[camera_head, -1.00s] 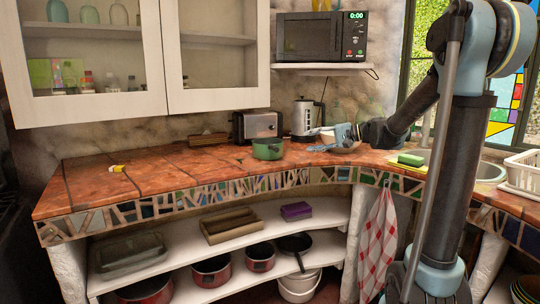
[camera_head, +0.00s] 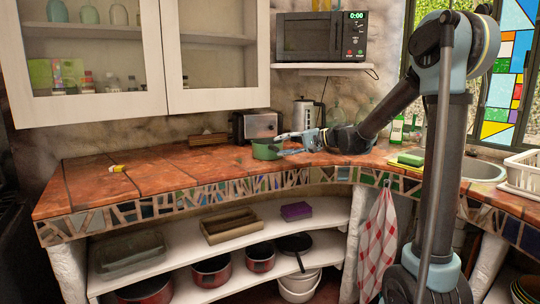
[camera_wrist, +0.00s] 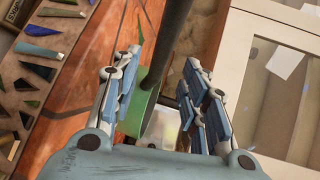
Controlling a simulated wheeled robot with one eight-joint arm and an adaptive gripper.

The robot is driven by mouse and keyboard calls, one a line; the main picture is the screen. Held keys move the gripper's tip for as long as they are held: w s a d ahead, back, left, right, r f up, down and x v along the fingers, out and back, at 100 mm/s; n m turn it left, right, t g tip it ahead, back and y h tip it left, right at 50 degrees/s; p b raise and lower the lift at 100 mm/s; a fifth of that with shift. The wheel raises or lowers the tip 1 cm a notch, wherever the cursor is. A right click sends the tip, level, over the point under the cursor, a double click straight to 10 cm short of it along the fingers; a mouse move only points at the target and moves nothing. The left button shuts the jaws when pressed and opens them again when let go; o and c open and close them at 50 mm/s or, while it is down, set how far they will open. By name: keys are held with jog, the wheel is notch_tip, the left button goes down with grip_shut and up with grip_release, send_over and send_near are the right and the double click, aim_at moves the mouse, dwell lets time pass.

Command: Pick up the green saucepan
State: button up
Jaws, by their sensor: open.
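The green saucepan (camera_head: 264,152) stands on the red-brown counter (camera_head: 180,170), in front of the toaster. My gripper (camera_head: 281,138) is at its right side, at about rim height, with the fingers reaching left over it. In the wrist view my gripper (camera_wrist: 162,60) is open. Part of the green saucepan (camera_wrist: 148,113) shows between the fingers, partly hidden by the left finger. A dark bar, apparently its handle, runs up between the fingers. I cannot tell whether a finger touches the pan.
The toaster (camera_head: 258,125) and kettle (camera_head: 303,114) stand close behind. The microwave (camera_head: 322,37) and wall cabinet (camera_head: 165,108) are above. A green sponge (camera_head: 410,159) lies at the right, near the sink (camera_head: 483,171). The left counter is mostly clear.

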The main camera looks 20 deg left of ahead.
aim_at(272, 147)
jog(key=x, duration=0.5)
jog(key=shift+w+f, duration=0.1)
jog(key=shift+f, duration=0.05)
grip_shut()
